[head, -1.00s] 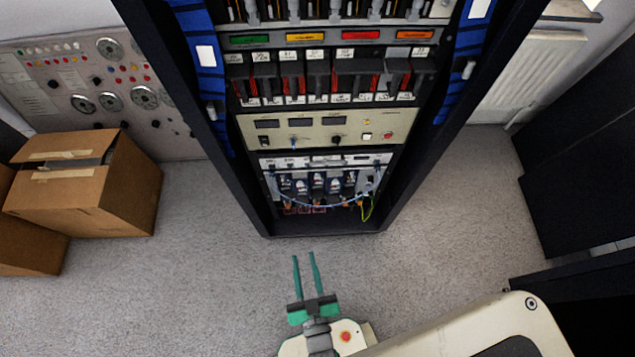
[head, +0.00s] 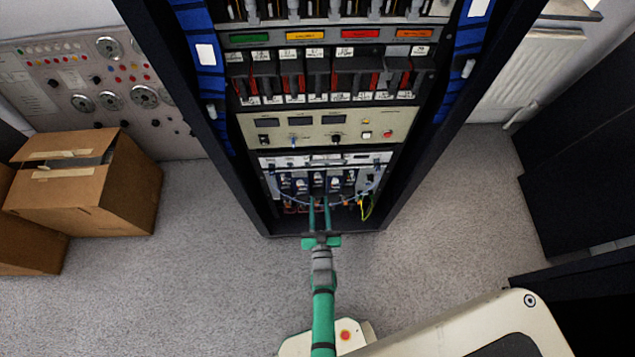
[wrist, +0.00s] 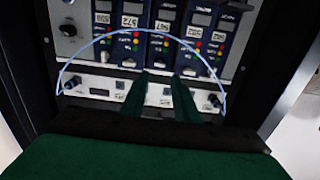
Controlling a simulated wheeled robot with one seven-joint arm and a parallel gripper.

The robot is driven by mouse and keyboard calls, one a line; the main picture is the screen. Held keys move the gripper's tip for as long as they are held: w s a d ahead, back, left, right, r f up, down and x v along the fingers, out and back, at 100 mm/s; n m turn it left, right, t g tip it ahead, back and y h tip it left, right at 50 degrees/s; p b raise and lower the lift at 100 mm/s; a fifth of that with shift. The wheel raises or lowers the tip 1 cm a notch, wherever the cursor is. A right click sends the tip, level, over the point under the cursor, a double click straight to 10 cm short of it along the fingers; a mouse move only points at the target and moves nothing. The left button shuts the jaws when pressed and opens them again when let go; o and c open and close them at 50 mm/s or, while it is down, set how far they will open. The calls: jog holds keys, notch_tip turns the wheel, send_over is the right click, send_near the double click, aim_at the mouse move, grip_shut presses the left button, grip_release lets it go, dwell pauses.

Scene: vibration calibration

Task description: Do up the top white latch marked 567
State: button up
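In the wrist view a row of dark blue modules with white tags stands in the rack. The white tag that seems to read 567 (wrist: 163,28) is on the middle module, between one that seems to read 572 and another to the right. Whether its latch is up or down is too small to tell. My gripper (wrist: 163,77) is open and empty, its two green fingers apart in front of the white panel below these modules. In the head view my gripper (head: 318,199) reaches the rack's lowest unit and partly hides its middle modules.
A thin blue cable (wrist: 99,40) arcs across the modules, ending at both sides of the white panel (wrist: 105,88). The dark rack frame (head: 250,190) rises on both sides. Cardboard boxes (head: 85,195) stand at the left.

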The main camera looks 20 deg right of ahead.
aim_at(317, 176)
jog(key=x, duration=0.9)
grip_shut()
